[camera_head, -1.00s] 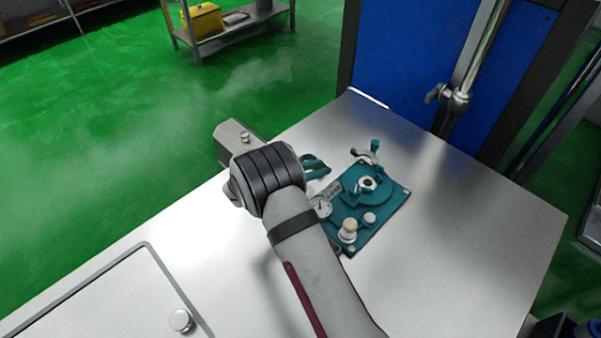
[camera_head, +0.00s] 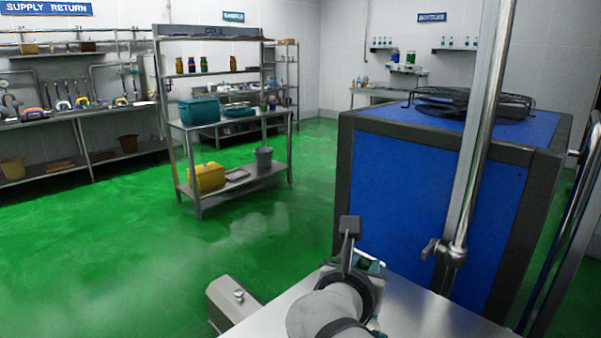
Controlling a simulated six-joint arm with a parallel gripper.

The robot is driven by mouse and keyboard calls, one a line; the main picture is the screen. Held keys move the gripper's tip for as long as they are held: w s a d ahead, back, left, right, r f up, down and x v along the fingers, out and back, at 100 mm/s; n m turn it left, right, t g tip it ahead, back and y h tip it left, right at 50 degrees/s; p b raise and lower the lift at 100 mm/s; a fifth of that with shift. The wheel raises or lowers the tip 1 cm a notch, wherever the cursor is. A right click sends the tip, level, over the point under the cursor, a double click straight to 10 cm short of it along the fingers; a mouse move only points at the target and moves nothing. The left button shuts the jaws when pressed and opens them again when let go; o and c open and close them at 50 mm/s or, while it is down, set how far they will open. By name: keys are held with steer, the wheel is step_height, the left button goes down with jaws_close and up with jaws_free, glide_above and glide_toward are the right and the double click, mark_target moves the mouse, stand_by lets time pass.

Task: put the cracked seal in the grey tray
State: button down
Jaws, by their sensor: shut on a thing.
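My arm (camera_head: 325,308) rises at the bottom centre, with a dark ring at its wrist. A dark upright piece (camera_head: 349,228) of my own wrist stands above it. My jaws are hidden behind the wrist, so I see neither them nor anything between them. Teal and pale bits (camera_head: 372,263) show just beyond the wrist; I cannot tell what they belong to. I cannot make out the cracked seal. A small flat grey tray (camera_head: 237,175) lies on the lower shelf of the steel rack, far from my arm.
The steel table (camera_head: 425,312) shows bare to the right of my arm. A blue cabinet (camera_head: 425,205) with a metal pole stands behind it. The rack also holds a teal bin (camera_head: 199,111), a yellow box (camera_head: 207,178) and a grey bucket (camera_head: 263,157). Green floor lies open between.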

steer(key=s+r+n+y, duration=0.1)
steer(key=s+r, duration=0.1)
steer(key=r, duration=0.1)
steer(key=shift+s, duration=0.15)
steer(key=s+a+f+m+g+h, duration=0.1)
steer(key=a+f+h, duration=0.15)
steer(key=f, duration=0.65)
steer(key=a+f+m+h, duration=0.15)
steer(key=a+f, duration=0.25)
steer(key=f, duration=0.6)
steer(key=s+f+m, duration=0.1)
steer(key=s+f, duration=0.1)
steer(key=f, duration=0.4)
steer(key=s+f+m+g, duration=0.1)
steer(key=s+f, duration=0.2)
steer(key=f, duration=0.4)
steer(key=s+a+f+m+h, duration=0.1)
steer(key=s+f, duration=0.2)
steer(key=f, duration=0.4)
steer(key=shift+s+g, duration=0.15)
steer(key=shift+g, duration=0.25)
steer(key=c, duration=0.7)
jaws_free()
